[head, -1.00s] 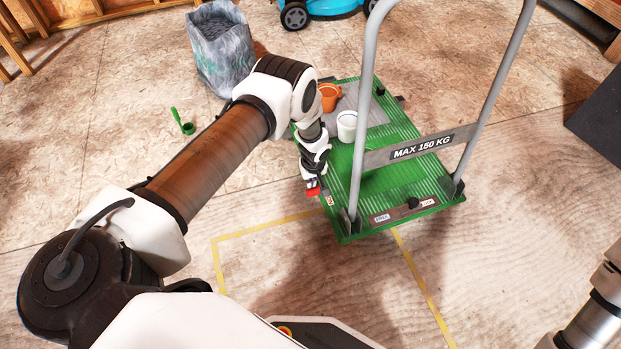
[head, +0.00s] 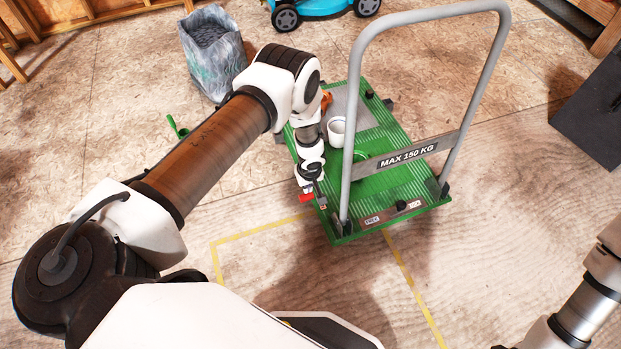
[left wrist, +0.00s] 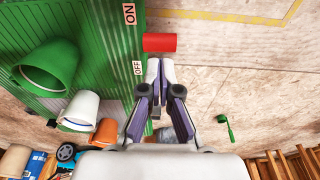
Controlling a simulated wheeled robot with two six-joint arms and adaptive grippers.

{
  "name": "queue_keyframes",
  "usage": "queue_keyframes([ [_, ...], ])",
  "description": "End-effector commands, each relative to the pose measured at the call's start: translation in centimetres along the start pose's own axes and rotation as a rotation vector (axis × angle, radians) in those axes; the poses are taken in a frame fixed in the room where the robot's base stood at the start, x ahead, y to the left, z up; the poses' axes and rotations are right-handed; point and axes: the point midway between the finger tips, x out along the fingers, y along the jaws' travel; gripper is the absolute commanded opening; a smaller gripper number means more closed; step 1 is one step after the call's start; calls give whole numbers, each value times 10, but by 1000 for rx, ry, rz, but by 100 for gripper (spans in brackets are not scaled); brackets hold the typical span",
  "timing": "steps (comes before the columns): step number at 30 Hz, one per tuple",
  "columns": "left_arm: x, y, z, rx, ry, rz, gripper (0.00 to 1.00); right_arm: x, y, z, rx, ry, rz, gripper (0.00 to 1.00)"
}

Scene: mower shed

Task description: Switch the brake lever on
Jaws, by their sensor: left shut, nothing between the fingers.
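The brake lever's red end (head: 306,198) sticks out from the left side of the green platform trolley (head: 400,150), near its front corner. In the left wrist view the red end (left wrist: 160,42) lies between the ON label (left wrist: 129,13) and the OFF label (left wrist: 138,68). My left gripper (head: 309,188) is shut and empty, right beside the red end. In the left wrist view its fingertips (left wrist: 160,64) point at the lever's OFF-side face, very close; I cannot tell whether they touch. My right arm shows at lower right, its gripper out of view.
The trolley's grey handle (head: 352,120) rises just right of my left gripper. A white pot (head: 337,131), an orange pot (left wrist: 106,131) and a green pot (left wrist: 48,66) are on the platform. A grey bag (head: 213,50) and a green scoop (head: 180,130) are on the floor.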

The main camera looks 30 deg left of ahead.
Motion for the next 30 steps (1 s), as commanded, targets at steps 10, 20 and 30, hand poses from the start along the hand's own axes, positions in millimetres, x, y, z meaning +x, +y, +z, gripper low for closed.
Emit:
queue_keyframes([
  [10,-16,1,20,-1,1,2,0,-34,0,0,0,0,0,40],
  [20,-15,1,20,-3,2,2,0,-32,0,0,0,0,0,40],
  [30,-40,14,4,-12,20,24,0,-33,0,0,0,0,0,40],
])
